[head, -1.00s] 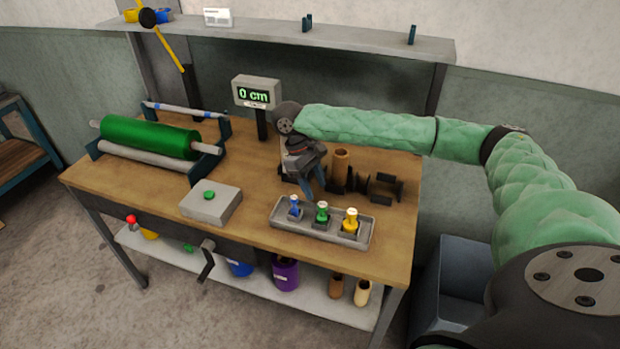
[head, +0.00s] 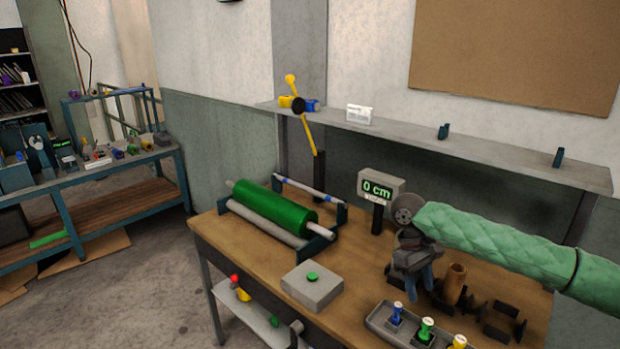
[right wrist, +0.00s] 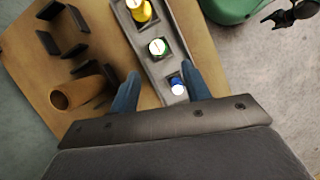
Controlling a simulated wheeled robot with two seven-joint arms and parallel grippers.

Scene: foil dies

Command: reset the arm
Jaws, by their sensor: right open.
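My right arm in its green quilted sleeve comes in from the right in the head view. Its gripper (head: 426,279) hangs over the bench, behind the grey tray (head: 378,322). In the right wrist view the two blue fingers (right wrist: 160,90) are spread apart with nothing held between them. The tray holds a blue-handled die (head: 396,314), a green one (head: 426,329) and a yellow one (head: 458,342). In the right wrist view the blue die (right wrist: 177,86) is close to one fingertip; I cannot tell the gap. My left gripper is not in view.
A brown cylinder (head: 455,283) and dark holders (head: 497,323) stand right of the gripper. A display reading 0 cm (head: 376,189), a green roller (head: 275,206) and a grey box with a green button (head: 312,285) are on the bench. A shelf (head: 430,143) runs behind.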

